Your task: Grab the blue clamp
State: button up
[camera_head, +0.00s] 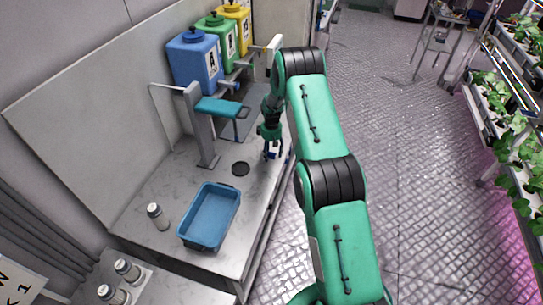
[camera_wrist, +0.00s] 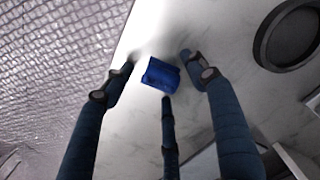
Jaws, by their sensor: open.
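The blue clamp (camera_wrist: 160,75) is a small blue block-like piece on the white marbled counter, near its edge. In the head view it shows small and partly hidden as a blue and white spot (camera_head: 273,153) under my gripper. My gripper (camera_head: 271,143) points down over it from above. In the wrist view the dark fingers of my gripper (camera_wrist: 161,72) are spread around the clamp, with two at the sides and one below it in the picture. The fingers are open and I see no grip on the clamp. I cannot tell their exact height above the counter.
A dark round disc (camera_head: 240,169) lies left of the gripper. A grey stand with a teal arm (camera_head: 220,108) rises behind it. A blue tray (camera_head: 186,236) and a small bottle (camera_head: 158,217) stand nearer. Blue, green and yellow containers (camera_head: 194,62) line the back. The counter edge is close.

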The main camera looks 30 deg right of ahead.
aim_at(272, 153)
jog(key=c, duration=0.8)
jog(key=shift+c, duration=0.2)
jog(key=shift+r, duration=0.15)
jog(key=shift+r, duration=1.6)
jog(key=s+a, duration=0.2)
jog(key=s, duration=0.5)
jog(key=s+a+r+b, duration=0.1)
jog(key=s+a, duration=0.1)
jog(key=s, duration=0.6)
jog(key=shift+s+a+r+b, duration=0.15)
jog(key=shift+a+r+b, duration=0.1)
jog(key=shift+b, duration=0.05)
